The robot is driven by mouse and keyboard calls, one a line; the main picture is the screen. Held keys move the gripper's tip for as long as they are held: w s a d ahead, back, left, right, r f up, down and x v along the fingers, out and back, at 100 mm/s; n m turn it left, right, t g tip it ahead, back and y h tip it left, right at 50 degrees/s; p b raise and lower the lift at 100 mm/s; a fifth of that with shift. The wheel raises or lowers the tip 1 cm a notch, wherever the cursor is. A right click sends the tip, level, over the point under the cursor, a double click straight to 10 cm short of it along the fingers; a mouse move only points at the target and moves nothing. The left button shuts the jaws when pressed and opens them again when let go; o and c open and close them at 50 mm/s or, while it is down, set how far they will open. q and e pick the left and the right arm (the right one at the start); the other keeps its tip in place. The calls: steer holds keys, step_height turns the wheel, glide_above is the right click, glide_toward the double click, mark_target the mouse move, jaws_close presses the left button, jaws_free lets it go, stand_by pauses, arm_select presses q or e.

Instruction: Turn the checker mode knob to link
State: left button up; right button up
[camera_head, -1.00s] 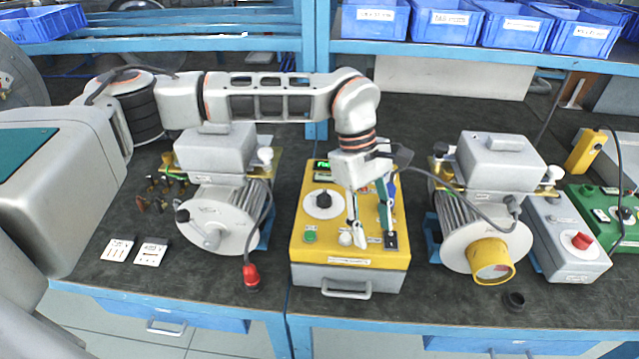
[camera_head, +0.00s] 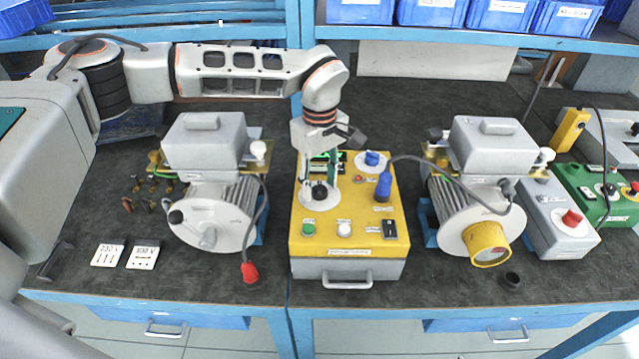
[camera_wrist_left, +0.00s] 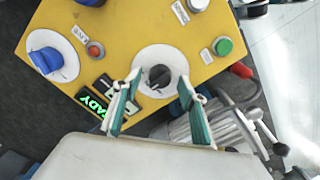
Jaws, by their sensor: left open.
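The yellow checker box (camera_head: 350,243) stands on the bench in the middle of the head view. Its black knob (camera_head: 319,192) sits on a round white dial at the left of the top face. The same black knob (camera_wrist_left: 159,76) shows in the left wrist view, on its white dial (camera_wrist_left: 160,56). My left gripper (camera_head: 320,190) is over this knob, fingers pointing down. In the wrist view the open fingers (camera_wrist_left: 158,88) stand on either side of the knob, with gaps; I cannot tell if they touch it. The knob's markings are unreadable. My right gripper is not in view.
On the box are a blue knob (camera_head: 372,159), a green button (camera_head: 309,229), a white button (camera_head: 344,229), a black switch (camera_head: 389,229) and a blue plug (camera_head: 383,187) with a cable. Blower motors stand left (camera_head: 208,218) and right (camera_head: 470,215) of the box.

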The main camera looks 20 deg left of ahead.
arm_select(q)
steer(key=shift+f, duration=0.35)
steer(key=c, duration=1.1)
steer(key=shift+n+p, duration=0.3)
steer(key=shift+n, duration=2)
steer(key=n, duration=0.5)
steer(key=shift+n, duration=0.3)
